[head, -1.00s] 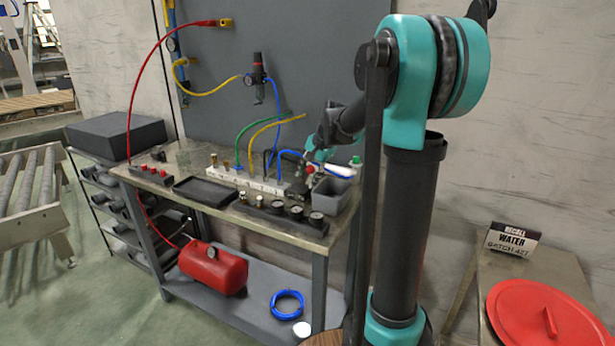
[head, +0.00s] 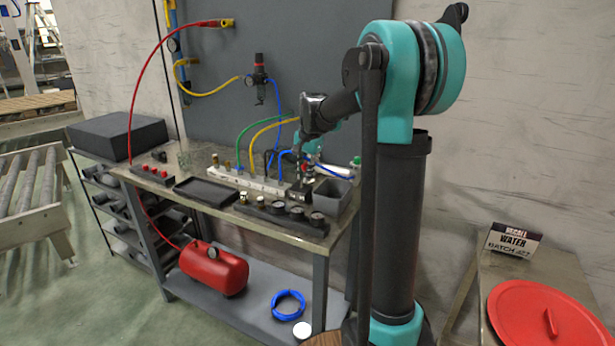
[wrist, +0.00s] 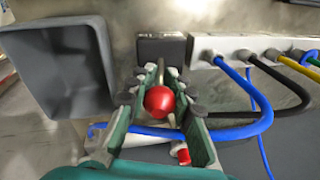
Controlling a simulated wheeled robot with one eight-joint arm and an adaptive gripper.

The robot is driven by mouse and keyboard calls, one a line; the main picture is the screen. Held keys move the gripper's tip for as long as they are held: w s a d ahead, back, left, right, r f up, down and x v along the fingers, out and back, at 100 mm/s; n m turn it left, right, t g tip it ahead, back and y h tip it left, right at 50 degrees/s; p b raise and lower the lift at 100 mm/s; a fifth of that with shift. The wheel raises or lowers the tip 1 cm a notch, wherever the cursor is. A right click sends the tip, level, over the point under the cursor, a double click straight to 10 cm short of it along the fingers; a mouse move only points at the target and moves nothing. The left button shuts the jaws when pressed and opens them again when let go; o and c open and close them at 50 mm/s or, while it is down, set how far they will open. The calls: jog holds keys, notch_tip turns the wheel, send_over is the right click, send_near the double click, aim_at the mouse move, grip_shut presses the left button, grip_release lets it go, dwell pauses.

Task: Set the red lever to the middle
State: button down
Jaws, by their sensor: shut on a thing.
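The red lever has a round red knob (wrist: 160,101) on a pale stem, rising from a dark block (wrist: 160,48) at the end of the white manifold. My gripper (wrist: 163,104) has its two fingers on either side of the knob and is shut on it. In the head view my gripper (head: 304,167) points down over the right end of the bench. The knob is small there, and the lever's exact angle is hard to tell.
A grey bin (wrist: 62,70) stands close beside the lever. The white manifold (wrist: 240,52) carries blue, black, yellow and green hoses. A blue hose (wrist: 235,130) loops near my fingers. Gauges (head: 297,213) line the bench front; a black tray (head: 205,190) lies left.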

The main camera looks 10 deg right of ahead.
jog(key=shift+w+a+r+g+h, duration=0.1)
jog(key=shift+w+a+g+h, duration=0.2)
jog(key=shift+a+h, duration=0.15)
jog(key=shift+w+a, duration=0.1)
jog(key=shift+a, duration=0.05)
jog(key=c, duration=1.3)
grip_release()
jog(key=r, duration=0.4)
jog(key=s+r, duration=0.1)
jog(key=r, duration=0.7)
jog(key=shift+s, duration=0.25)
jog(key=shift+f, duration=0.1)
